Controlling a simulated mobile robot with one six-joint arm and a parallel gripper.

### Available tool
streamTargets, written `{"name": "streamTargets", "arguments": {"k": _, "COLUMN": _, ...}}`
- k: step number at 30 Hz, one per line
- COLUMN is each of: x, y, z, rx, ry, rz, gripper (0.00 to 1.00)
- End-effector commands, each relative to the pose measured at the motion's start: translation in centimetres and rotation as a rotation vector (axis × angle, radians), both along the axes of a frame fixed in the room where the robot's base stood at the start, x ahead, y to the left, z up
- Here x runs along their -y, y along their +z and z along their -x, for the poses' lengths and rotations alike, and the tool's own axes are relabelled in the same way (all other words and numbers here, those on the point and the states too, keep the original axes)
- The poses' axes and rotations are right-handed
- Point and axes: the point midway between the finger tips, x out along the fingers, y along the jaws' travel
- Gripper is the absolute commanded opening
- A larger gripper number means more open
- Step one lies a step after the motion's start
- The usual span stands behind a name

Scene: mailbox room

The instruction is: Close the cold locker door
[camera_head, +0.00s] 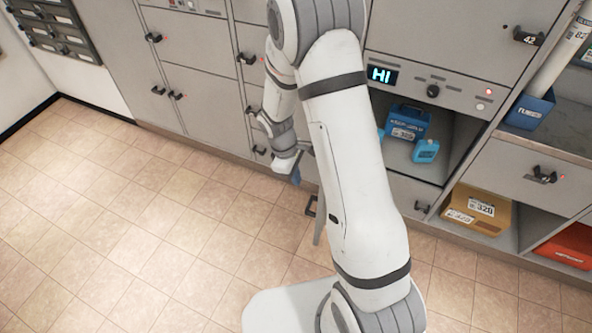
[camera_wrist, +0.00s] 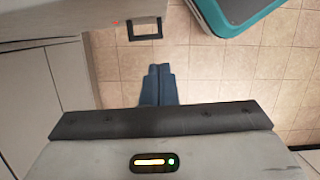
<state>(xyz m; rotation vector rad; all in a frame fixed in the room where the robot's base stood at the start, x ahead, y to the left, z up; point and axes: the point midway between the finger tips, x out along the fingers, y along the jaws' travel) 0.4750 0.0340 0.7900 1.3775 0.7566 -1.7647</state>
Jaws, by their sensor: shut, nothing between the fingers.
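The cold locker (camera_head: 454,135) is the open grey compartment under a panel with a lit "HI" display. A blue box (camera_head: 405,122) and a light-blue jug (camera_head: 425,151) stand inside. Its door (camera_head: 319,226) appears to stand swung out, seen nearly edge-on and mostly hidden behind my arm. The door's dark handle (camera_head: 311,206) points left, and it also shows in the wrist view at the top, with the door's grey edge (camera_wrist: 60,16) beside it. My gripper (camera_head: 296,178) is shut and empty, left of the door. Its blue fingers (camera_wrist: 158,72) point toward the handle, with a gap between.
Grey lockers (camera_head: 198,50) with dark handles line the wall. A cardboard box (camera_head: 477,209) and a red box (camera_head: 572,244) sit in open lower compartments at right. A dark panel with a teal edge (camera_wrist: 240,22) is at the wrist view's top right. The tiled floor (camera_head: 120,220) at left is clear.

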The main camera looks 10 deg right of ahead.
Motion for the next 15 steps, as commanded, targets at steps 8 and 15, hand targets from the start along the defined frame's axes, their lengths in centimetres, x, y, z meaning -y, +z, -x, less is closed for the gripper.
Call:
{"name": "streamTargets", "arguments": {"k": 8, "x": 1.4, "y": -5.5, "z": 1.0, "rx": -0.004, "ry": -0.002, "rz": 0.000, "gripper": 0.00}}
{"name": "streamTargets", "arguments": {"k": 15, "x": 4.0, "y": -5.2, "z": 2.6, "rx": 0.000, "ry": -0.003, "rz": 0.000, "gripper": 0.00}}
